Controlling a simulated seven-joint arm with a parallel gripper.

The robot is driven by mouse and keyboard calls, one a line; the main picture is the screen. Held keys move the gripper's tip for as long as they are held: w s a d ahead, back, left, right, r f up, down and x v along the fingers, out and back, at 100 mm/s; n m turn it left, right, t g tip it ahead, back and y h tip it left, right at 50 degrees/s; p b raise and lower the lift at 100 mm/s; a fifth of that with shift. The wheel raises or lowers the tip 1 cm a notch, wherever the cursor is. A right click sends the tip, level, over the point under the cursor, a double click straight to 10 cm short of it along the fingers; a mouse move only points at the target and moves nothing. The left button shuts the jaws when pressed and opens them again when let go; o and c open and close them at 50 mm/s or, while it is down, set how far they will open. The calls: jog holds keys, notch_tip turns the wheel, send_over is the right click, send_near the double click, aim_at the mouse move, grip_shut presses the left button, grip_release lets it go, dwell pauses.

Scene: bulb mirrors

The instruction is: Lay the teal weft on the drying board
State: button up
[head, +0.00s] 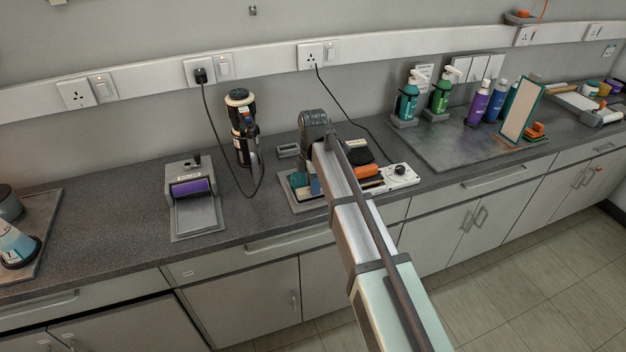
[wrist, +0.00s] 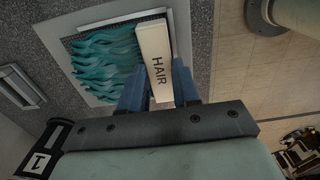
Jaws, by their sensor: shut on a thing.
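The teal weft (wrist: 105,58) is a bundle of wavy strands hanging from a pale bar marked HAIR (wrist: 157,55). In the wrist view the blue fingers of my gripper (wrist: 160,80) are on both sides of this bar and shut on it. The strands spread to the left over a pale flat board with a dark inner part (wrist: 64,52). I cannot tell whether the weft touches it. In the head view a bit of teal (head: 315,186) shows beside my arm over a grey tray (head: 288,200). My arm hides much of that spot and the fingertips.
A purple-roller device (head: 195,195) and a black cylindrical appliance (head: 241,125) stand to the left. A mat (head: 440,158) with bottles and a mirror (head: 522,108) is farther right.

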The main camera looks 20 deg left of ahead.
jog(key=shift+f, duration=0.6)
dwell(0.5)
jog(key=o, duration=1.5)
jog(key=shift+r, duration=0.15)
jog(key=shift+r, duration=3.35)
jog(key=shift+r, duration=0.1)
